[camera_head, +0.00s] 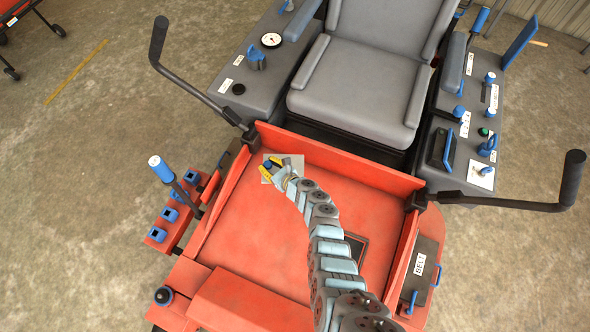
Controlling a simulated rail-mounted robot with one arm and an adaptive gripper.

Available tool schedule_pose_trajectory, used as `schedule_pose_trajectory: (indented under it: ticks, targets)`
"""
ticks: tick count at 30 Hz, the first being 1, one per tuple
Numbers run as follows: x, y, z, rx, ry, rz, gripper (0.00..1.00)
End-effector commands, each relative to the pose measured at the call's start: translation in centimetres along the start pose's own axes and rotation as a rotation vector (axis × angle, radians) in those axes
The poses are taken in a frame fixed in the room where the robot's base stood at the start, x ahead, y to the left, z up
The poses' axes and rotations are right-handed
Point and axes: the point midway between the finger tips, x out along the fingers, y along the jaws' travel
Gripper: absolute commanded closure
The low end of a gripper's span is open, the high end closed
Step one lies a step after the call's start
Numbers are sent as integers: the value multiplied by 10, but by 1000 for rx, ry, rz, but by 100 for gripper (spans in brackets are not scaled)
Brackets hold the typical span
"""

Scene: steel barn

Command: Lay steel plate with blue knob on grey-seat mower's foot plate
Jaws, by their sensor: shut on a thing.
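The grey-seat mower has a grey seat (366,82) and an orange-red foot plate (330,205) in front of it. The steel plate (264,179) is a small light-grey square at the back left corner of the foot plate. Its blue knob (267,164) shows between the yellow fingertips of my gripper (269,167), which is shut on it. The plate looks flat and level, on or just above the foot plate; I cannot tell whether it touches.
A dark-framed rectangle (357,246) lies at the foot plate's right, partly behind my arm. Raised orange walls border the foot plate at the back and sides. Black-gripped levers (159,40) (572,178) stand on both sides. A blue-topped lever (161,168) rises at left.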

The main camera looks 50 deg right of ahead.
Motion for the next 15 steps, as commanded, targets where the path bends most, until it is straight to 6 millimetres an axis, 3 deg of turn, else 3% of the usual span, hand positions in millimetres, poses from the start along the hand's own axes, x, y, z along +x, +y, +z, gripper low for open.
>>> schedule_pose_trajectory:
  ticks: [9,15]
  targets:
    - [18,1,-44,1,1,1,100]
    - [22,1,-53,0,-1,0,100]
